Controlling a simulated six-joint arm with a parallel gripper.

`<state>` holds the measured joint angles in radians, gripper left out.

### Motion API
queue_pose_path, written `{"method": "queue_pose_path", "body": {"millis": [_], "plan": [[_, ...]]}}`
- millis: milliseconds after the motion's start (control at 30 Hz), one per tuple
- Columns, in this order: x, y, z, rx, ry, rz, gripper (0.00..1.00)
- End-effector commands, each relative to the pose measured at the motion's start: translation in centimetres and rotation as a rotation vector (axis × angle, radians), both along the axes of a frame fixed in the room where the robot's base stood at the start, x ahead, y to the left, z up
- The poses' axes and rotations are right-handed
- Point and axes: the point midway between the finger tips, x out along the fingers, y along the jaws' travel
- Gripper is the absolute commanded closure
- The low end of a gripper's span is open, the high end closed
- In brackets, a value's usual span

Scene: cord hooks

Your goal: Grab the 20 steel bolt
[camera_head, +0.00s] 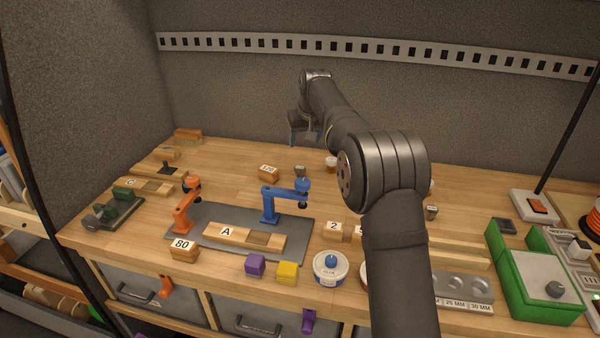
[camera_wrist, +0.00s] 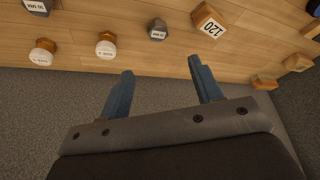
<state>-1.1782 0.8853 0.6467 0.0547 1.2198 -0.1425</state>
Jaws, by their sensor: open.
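A small grey steel piece (camera_head: 300,171) with a tiny label stands beside the 120 block; it also shows in the wrist view (camera_wrist: 157,29). A second dark grey labelled piece (camera_wrist: 38,7) is at the top left of the wrist view. Another small grey piece (camera_head: 431,212) stands right of my arm in the head view. The labels are too small to read surely, so I cannot tell which is the 20 bolt. My gripper (camera_wrist: 160,66) is open and empty, its blue fingers above the back of the bench, apart from the pieces.
The 120 block (camera_head: 268,173) and white-capped pieces (camera_wrist: 105,45), (camera_wrist: 41,52) stand near the grey piece. A blue arm model (camera_head: 270,205) on a dark mat is in front. The back wall carries a slotted rail (camera_head: 260,43). My arm hides part of the bench.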

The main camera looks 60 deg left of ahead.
Motion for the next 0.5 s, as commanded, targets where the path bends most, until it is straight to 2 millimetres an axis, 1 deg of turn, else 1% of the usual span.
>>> {"method": "queue_pose_path", "body": {"millis": [33, 100, 300, 400, 500], "plan": [[0.1, 0.4, -1.1, -0.004, 0.001, 0.0, 0.41], [0.2, 0.9, -2.6, -0.004, 0.001, -0.001, 0.41], [0.7, 2.5, -6.6, -0.004, 0.002, -0.002, 0.41], [0.9, 3.2, -8.2, -0.002, 0.0, -0.002, 0.41], [1.0, 3.6, -9.2, -0.002, 0.0, -0.002, 0.41]]}}
